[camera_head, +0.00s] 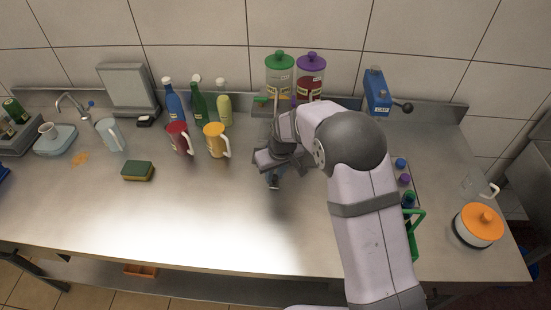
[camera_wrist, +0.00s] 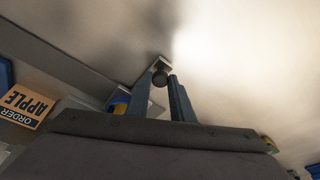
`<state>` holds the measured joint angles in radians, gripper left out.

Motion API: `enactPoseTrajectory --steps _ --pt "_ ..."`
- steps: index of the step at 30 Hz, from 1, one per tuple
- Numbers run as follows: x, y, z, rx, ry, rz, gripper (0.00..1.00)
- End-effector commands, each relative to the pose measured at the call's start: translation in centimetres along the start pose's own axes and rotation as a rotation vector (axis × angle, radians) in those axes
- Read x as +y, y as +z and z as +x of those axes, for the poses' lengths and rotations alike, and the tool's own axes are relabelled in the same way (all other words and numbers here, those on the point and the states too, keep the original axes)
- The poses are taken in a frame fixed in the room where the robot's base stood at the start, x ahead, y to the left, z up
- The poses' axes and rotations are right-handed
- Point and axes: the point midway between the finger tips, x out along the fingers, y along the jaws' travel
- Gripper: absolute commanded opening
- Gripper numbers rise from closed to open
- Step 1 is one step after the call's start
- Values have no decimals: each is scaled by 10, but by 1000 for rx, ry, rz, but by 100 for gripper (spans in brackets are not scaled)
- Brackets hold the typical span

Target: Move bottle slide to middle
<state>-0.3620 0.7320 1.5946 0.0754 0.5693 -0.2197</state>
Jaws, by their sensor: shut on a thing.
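My gripper (camera_head: 273,178) points down over the middle of the steel counter, just in front of the drink dispensers. In the wrist view its two blue-grey fingers (camera_wrist: 162,84) close on a small dark round knob (camera_wrist: 160,77). A small pale square part shows just beyond the knob. I cannot tell for certain that this is the bottle slide, and my gripper and arm hide most of it in the head view. A green-lidded dispenser (camera_head: 279,78) and a purple-lidded dispenser (camera_head: 311,80) stand at the back, their lower parts partly behind my arm.
Blue (camera_head: 174,104), green (camera_head: 199,105) and yellow (camera_head: 223,106) bottles stand at back left, behind a red jug (camera_head: 178,139) and an orange jug (camera_head: 215,141). A sponge (camera_head: 137,171) lies left. A blue lever device (camera_head: 377,95) and orange-lidded pot (camera_head: 480,224) stand right. The front-left counter is clear.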

Motion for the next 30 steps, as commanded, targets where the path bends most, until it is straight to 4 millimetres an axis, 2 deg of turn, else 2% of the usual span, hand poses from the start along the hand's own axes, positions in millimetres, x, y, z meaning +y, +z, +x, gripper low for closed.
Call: enactPoseTrajectory --steps 21,30 --pt "44 24 -6 0 2 1 6" --pt "52 29 -8 0 1 0 6"
